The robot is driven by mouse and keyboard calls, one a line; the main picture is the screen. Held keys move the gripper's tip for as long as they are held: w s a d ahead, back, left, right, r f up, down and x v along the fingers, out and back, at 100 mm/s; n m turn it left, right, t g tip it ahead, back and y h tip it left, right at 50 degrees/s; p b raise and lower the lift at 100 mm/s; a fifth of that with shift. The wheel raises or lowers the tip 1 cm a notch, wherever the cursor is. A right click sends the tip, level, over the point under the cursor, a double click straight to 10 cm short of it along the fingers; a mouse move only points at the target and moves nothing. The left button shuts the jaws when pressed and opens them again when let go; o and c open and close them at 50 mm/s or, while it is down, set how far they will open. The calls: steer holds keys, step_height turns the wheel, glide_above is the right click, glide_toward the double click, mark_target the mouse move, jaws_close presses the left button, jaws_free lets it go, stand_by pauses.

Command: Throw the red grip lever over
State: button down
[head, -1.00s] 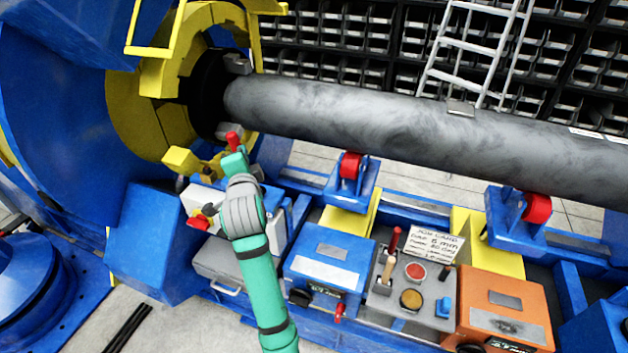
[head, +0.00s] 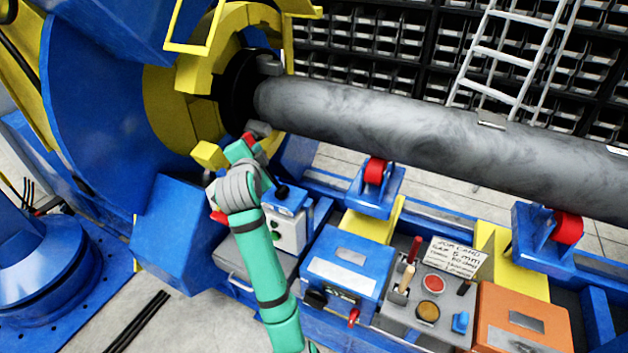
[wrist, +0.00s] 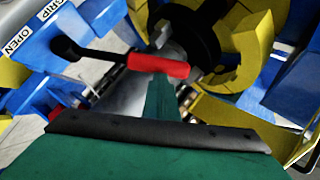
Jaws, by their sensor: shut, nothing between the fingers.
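The red grip lever (wrist: 158,66) shows in the wrist view as a red sleeve on a black arm, which runs left to a black knob. Its red grip also shows small in the head view (head: 249,138), partly hidden at the end of my gripper (head: 242,150). In the wrist view my green gripper (wrist: 161,92) is shut and empty, its fingers pointing at the red grip from below. I cannot tell whether they touch it. A blue box with white plates (wrist: 25,38) reading OPEN and GRIP lies left of the lever.
The yellow chuck (head: 165,105) and the long grey pipe (head: 400,125) are close behind my gripper. A yellow bracket (wrist: 225,120) shows right of the fingers. Blue (head: 345,270), grey and orange (head: 525,325) boxes stand to the right. Open floor is at lower left.

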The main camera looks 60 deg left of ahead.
steer(key=w+r+v, duration=0.1)
steer(key=w+v, duration=0.1)
steer(key=v, duration=1.1)
steer(key=shift+w+d, duration=0.35)
